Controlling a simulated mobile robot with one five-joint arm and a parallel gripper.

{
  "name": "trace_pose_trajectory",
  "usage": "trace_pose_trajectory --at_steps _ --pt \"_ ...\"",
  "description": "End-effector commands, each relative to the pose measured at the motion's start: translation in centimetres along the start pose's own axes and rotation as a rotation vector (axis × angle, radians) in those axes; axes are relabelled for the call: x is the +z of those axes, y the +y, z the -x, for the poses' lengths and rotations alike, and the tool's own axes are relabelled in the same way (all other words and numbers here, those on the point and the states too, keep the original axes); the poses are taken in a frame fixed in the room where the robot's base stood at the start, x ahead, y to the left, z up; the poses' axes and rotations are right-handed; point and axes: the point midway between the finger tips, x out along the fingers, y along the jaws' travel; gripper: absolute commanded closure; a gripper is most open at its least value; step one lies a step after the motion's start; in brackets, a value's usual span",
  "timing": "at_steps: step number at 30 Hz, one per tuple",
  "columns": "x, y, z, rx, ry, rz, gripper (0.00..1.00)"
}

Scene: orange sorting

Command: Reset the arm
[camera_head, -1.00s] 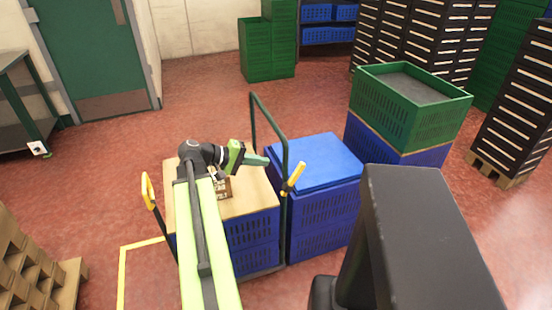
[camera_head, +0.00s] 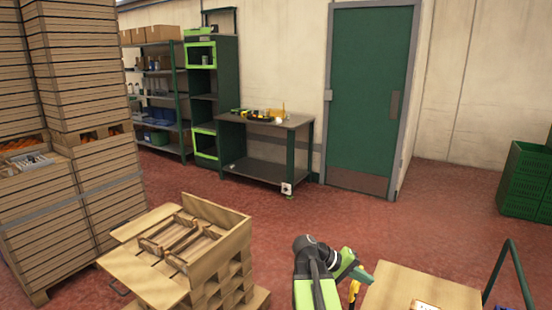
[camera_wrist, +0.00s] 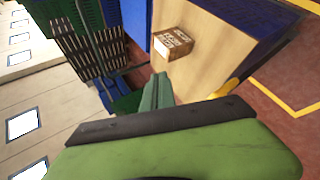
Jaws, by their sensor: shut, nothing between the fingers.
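My gripper (camera_head: 366,275) is at the lower right of the head view, at the end of my green and black arm. It points to the right, close to the left edge of a light wooden top (camera_head: 415,287). In the wrist view its green fingers (camera_wrist: 157,92) are together with nothing between them. A small wooden box with dark lettering (camera_wrist: 173,43) rests on the wooden top (camera_wrist: 225,22), apart from the fingers. In the head view only its upper part (camera_head: 426,305) shows at the bottom edge.
A pallet stack with a wooden tray (camera_head: 150,280) stands left of my arm. Tall stacked crates (camera_head: 85,110) fill the far left. A worktable (camera_head: 265,125), a shelf unit (camera_head: 160,90) and a green door (camera_head: 370,95) line the back. Red floor between is clear.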

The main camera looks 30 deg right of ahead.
Motion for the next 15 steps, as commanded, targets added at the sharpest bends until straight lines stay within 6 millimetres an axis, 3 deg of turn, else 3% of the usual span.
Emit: trace_pose_trajectory --at_steps 1,4,7,12,15 --pt "-0.9 -2.4 4.0 -0.048 0.059 0.041 1.0" --pt "-1.7 -8.1 10.8 -0.162 0.154 0.121 1.0" --pt "-0.9 -13.9 17.4 -0.289 0.233 0.209 1.0" --pt "3.4 -23.1 27.9 -0.534 0.32 0.371 1.0" --pt "6.7 -27.1 32.2 -0.685 0.326 0.447 1.0"
